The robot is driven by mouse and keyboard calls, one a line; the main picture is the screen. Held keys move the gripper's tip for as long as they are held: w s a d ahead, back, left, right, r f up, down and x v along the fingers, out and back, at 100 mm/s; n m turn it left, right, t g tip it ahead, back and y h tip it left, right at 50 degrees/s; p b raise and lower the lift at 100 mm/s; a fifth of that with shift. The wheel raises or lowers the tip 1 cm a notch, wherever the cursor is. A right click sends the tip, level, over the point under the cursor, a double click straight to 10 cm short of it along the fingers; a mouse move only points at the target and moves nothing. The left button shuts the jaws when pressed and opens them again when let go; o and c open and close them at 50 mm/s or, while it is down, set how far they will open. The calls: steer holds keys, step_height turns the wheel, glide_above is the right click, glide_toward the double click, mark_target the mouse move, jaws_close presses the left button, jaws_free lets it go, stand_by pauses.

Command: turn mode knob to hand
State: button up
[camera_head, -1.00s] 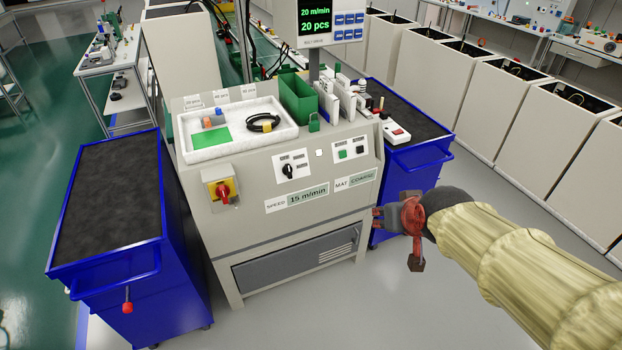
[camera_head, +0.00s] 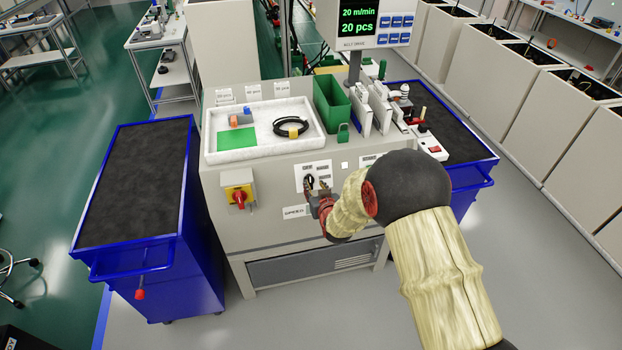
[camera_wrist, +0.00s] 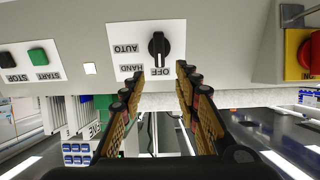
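The black mode knob (camera_wrist: 159,47) sits on a white plate (camera_wrist: 145,55) marked AUTO, HAND and OFF, upside down in the wrist view. Its grip bar stands vertical there, in line with the OFF label; I cannot tell clearly which end is the pointer. In the head view the knob (camera_head: 309,181) shows just beyond my fingers. My gripper (camera_wrist: 160,73) is open, with one finger on each side of the knob in the picture. The fingertips appear just short of the knob, with no visible contact. My gripper also shows in the head view (camera_head: 319,191).
A red rotary switch on a yellow plate (camera_head: 238,190) is left of the knob. START (camera_wrist: 38,57) and STOP (camera_wrist: 5,60) buttons show in the wrist view. A white tray (camera_head: 210,135) tops the machine. Blue carts (camera_head: 135,190) stand on both sides.

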mark_target(310, 178)
steer(key=shift+b+x, duration=0.5)
steer(key=shift+x, duration=3.05)
steer(key=shift+c, duration=0.2)
steer(key=c, duration=0.7)
jaws_close()
